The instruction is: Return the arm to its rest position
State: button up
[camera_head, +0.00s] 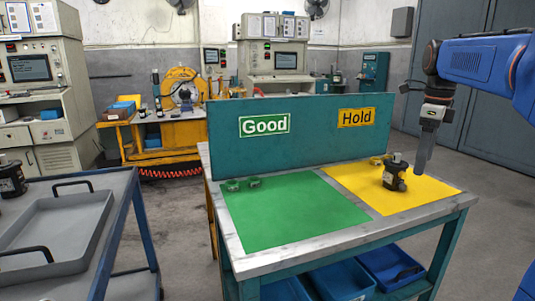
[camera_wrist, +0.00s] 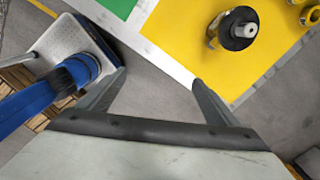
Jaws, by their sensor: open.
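My gripper (camera_head: 424,160) hangs from my blue arm at the right of the head view, pointing down, above and right of the yellow Hold mat (camera_head: 438,190). In the wrist view its two fingers (camera_wrist: 158,78) are spread apart with nothing between them, over grey floor beside the table edge. A black hydraulic motor with a light shaft (camera_head: 395,176) stands upright on the yellow mat, apart from my gripper. It also shows at the top of the wrist view (camera_wrist: 236,30).
The table (camera_head: 350,243) has a green Good mat (camera_head: 290,212) and a teal back panel (camera_head: 300,112). Small fittings sit on both mats. A cart (camera_head: 115,235) with a grey tray (camera_head: 60,233) stands left, with another motor (camera_head: 11,180). Blue bins (camera_head: 345,280) sit below the table.

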jog(key=s+a+f+n+t, duration=0.1)
jog(key=s+a+f+n, duration=0.3)
jog(key=s+f+n, duration=0.3)
jog(key=s+a+f+n+t, duration=0.2)
jog(key=s+a+f+n, duration=0.3)
jog(key=s+f+n, duration=0.3)
jog(key=s+a+f+n+t, duration=0.1)
jog(key=s+a+f+n, duration=0.3)
jog(key=s+f+n, duration=0.4)
jog(key=s+n, duration=0.3)
jog(key=s, duration=0.1)
jog(key=shift+s+a, duration=0.3)
jog(key=shift+a, duration=0.05)
